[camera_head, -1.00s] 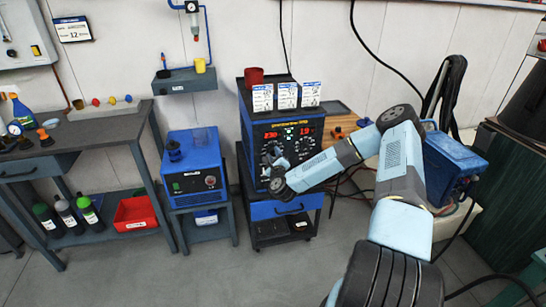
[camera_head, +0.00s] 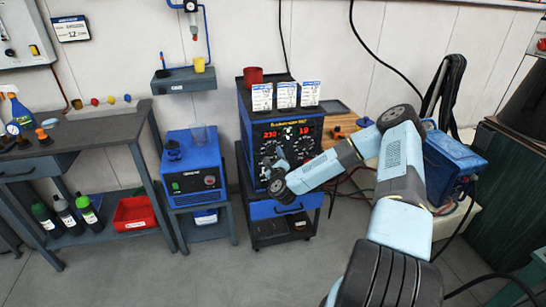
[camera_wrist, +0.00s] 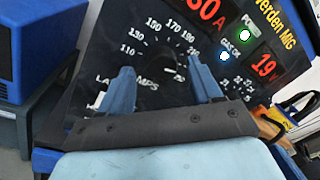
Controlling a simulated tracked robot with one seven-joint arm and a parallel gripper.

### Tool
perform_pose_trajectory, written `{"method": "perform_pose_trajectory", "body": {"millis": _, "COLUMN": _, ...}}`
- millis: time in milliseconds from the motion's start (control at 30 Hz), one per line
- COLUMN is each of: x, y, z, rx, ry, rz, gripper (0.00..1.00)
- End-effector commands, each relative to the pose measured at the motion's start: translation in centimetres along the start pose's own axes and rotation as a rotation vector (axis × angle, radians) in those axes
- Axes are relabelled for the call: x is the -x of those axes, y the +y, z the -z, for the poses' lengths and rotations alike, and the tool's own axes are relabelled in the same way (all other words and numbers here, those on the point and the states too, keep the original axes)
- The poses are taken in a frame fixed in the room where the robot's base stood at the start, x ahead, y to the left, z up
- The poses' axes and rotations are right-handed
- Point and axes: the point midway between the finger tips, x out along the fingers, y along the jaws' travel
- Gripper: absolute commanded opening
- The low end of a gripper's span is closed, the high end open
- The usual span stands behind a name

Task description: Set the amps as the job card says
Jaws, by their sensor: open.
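The blue and black welding machine (camera_head: 290,209) has a red display (camera_head: 269,134) reading 230 in the head view. A second display reads about 19 in the wrist view (camera_wrist: 266,66). The amps dial (camera_wrist: 153,62) shows in the wrist view, with printed numbers including 110, 130, 150 and 170 around it. Its dark knob is hard to make out against the panel. My gripper (camera_wrist: 163,84) is open, its two blue fingers spread in front of the dial. Whether they touch the knob I cannot tell. White cards (camera_head: 286,95) stand on top of the machine, their text too small to read.
A red cup (camera_head: 253,76) stands behind the cards. A smaller blue machine (camera_head: 194,180) is on a stand at left, beside a workbench (camera_head: 85,125). A blue box (camera_head: 452,165) is right of my arm. The floor in front is clear.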

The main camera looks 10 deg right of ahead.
Motion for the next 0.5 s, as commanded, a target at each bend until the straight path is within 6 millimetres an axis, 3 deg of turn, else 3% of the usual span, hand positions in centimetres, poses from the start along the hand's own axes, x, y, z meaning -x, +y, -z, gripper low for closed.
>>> {"method": "perform_pose_trajectory", "body": {"millis": 500, "x": 9.7, "y": 0.1, "z": 0.1, "rx": -0.002, "ry": 0.002, "rz": -0.002, "gripper": 0.64}}
